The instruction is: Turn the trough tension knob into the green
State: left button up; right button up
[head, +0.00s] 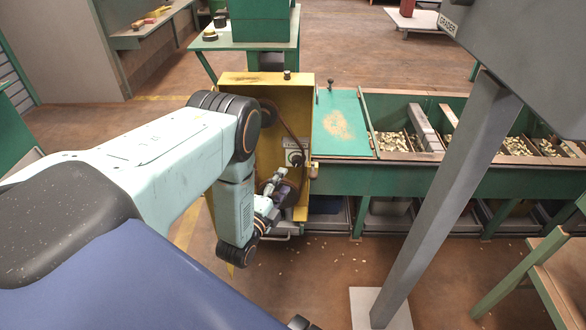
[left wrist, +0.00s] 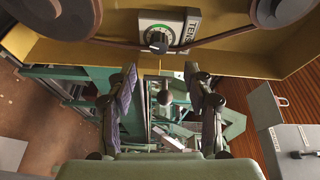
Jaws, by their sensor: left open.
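The trough tension knob (left wrist: 157,40) is a dark knob with a pale pointer mark on a white plate with a green dial (left wrist: 150,37), partly lettered "TENS". In the head view the pale plate (head: 295,157) sits inside the yellow housing (head: 268,92); the knob is small there. My left gripper (head: 277,183) is in front of the housing, below the plate. In the left wrist view the left gripper (left wrist: 160,75) is open, one finger on each side, with the knob beyond the fingertips and apart from them. Where the pointer stands on the dial is too small to tell.
Two dark pulleys (left wrist: 75,15) (left wrist: 278,10) and a belt flank the plate. A ball-topped lever (head: 330,86) stands on the green lid (head: 342,120). Nut bins (head: 430,150) extend right. A grey post (head: 450,190) stands in front; nuts are scattered on the floor.

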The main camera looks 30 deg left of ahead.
aim_at(296, 164)
pick_arm(q)
jog(key=shift+m, duration=0.7)
jog(key=w+b, duration=0.1)
jog(key=w, duration=0.1)
jog(key=w+b, duration=0.1)
jog(key=w, duration=0.1)
jog(key=w+a+b, duration=0.1)
jog(key=w, duration=0.2)
jog(key=shift+f, duration=0.2)
jog(key=shift+w+a+r, duration=0.1)
jog(key=shift+w+a, duration=0.05)
jog(key=shift+w, duration=0.2)
grip_shut()
